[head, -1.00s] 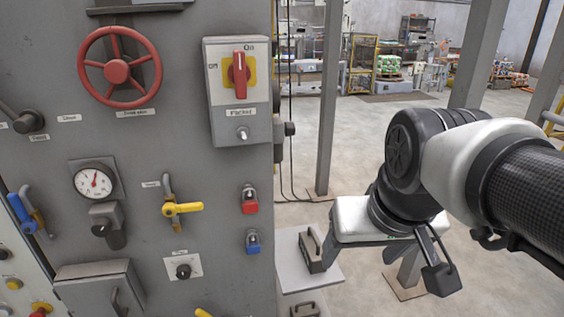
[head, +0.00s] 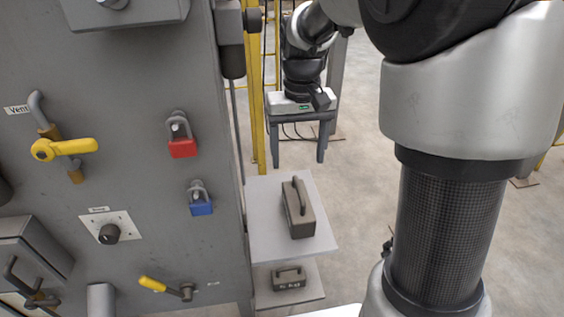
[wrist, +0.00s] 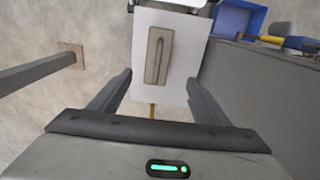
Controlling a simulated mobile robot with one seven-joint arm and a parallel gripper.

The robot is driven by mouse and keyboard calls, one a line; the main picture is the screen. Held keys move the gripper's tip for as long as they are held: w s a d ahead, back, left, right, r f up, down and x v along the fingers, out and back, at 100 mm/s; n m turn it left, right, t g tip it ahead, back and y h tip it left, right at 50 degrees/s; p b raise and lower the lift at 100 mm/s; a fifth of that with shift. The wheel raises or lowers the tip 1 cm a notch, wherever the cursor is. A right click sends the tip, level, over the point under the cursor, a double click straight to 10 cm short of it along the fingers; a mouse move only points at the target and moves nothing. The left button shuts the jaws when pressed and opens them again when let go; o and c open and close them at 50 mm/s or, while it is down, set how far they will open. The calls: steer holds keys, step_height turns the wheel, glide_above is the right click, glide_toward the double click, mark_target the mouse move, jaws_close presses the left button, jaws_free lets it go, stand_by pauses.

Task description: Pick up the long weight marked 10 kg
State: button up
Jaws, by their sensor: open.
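A long grey-brown weight (head: 302,222) with a bar handle along its top lies on the light upper shelf (head: 262,232) beside the machine. I cannot read a mark on it. A shorter weight (head: 288,280) sits on the lower shelf, with small lettering that looks like 5 KG. My gripper (head: 298,160) is open and empty, pointing down, and appears above and beyond the upper shelf in the head view. In the wrist view, the long weight (wrist: 158,58) lies ahead between the lines of the two spread fingers (wrist: 160,78), its handle running lengthwise. The fingers do not touch it.
The grey machine panel (head: 110,190) stands close left of the shelves, with a red padlock (head: 182,147), a blue padlock (head: 201,208) and yellow handles. A yellow post (head: 256,110) stands behind. A blue bin (wrist: 240,18) shows in the wrist view.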

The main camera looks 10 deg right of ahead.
mark_target(297, 189)
step_height(297, 189, down, 11)
steer(key=shift+s+f+b, duration=0.1)
steer(key=shift+b, duration=1.1)
steer(key=shift+d+f+b, duration=0.15)
steer(key=shift+f+b, duration=0.25)
steer(key=shift+f, duration=1.2)
steer(key=shift+d+f+b, duration=0.15)
steer(key=shift+f+b, duration=0.25)
steer(key=shift+f, duration=1.15)
jaws_close()
steer(key=shift+r, duration=0.1)
